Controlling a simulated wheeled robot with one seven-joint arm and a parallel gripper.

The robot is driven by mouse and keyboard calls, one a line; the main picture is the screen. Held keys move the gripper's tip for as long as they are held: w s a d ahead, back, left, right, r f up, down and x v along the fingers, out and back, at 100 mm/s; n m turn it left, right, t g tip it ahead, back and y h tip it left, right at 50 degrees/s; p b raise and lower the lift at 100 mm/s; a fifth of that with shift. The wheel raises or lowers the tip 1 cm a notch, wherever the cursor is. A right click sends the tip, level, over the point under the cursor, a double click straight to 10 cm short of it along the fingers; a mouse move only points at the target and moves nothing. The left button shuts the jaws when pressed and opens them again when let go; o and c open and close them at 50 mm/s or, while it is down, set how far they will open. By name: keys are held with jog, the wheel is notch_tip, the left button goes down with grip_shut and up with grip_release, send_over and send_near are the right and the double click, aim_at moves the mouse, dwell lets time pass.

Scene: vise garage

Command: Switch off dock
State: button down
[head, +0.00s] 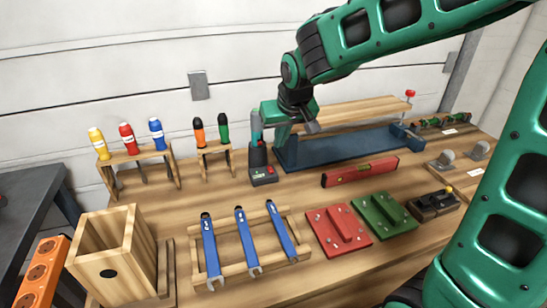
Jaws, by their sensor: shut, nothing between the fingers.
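The dock (264,175) is a small black box on the workbench, left of the blue vise-like frame. A teal and black tool (256,128) stands upright at the back of the dock. My gripper (312,127) is shut and empty, above and to the right of the dock, in front of the wooden board. It is apart from the dock's red spot. The fingertips are small and partly hard to make out.
A blue frame (345,148) with a wooden board (350,112) stands right of the dock. A red level (360,172) lies in front of it. Blue wrenches (246,236) lie on a wooden rack nearer me. Screwdriver racks (140,165) stand left. Bench between dock and wrenches is clear.

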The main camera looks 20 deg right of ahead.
aim_at(270, 167)
jog(key=x, duration=1.4)
jog(key=shift+a, duration=0.2)
dwell(0.3)
